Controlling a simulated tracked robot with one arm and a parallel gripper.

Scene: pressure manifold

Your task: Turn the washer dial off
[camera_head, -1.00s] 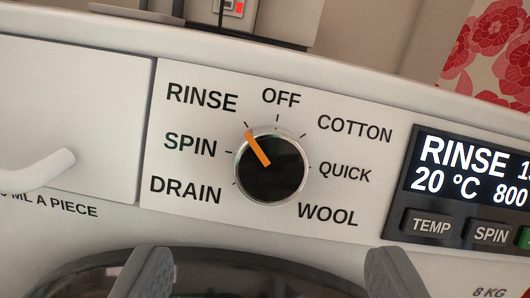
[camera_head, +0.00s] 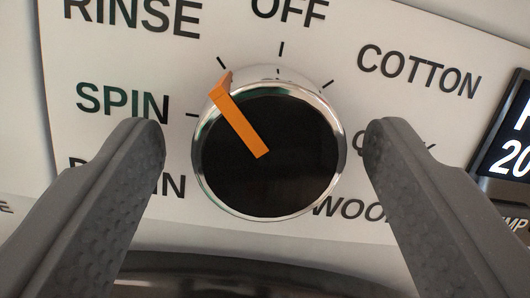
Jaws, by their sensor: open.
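The washer dial (camera_head: 268,185) is a round black knob with a chrome rim in the middle of the view. Its orange pointer (camera_head: 240,122) points up and left, toward the RINSE label (camera_head: 135,15). The OFF label (camera_head: 290,10) is above the dial, a little right of its centre. My gripper (camera_head: 265,140) is open, with one grey finger to the left of the dial and one to the right. A gap shows between each finger and the rim. The fingers partly cover the DRAIN and QUICK labels.
The white washer panel (camera_head: 335,45) surrounds the dial, with the SPIN (camera_head: 122,103), COTTON (camera_head: 418,70) and WOOL (camera_head: 350,208) labels. A dark display (camera_head: 512,125) is at the right edge. A dark curved rim (camera_head: 260,272) lies below the panel.

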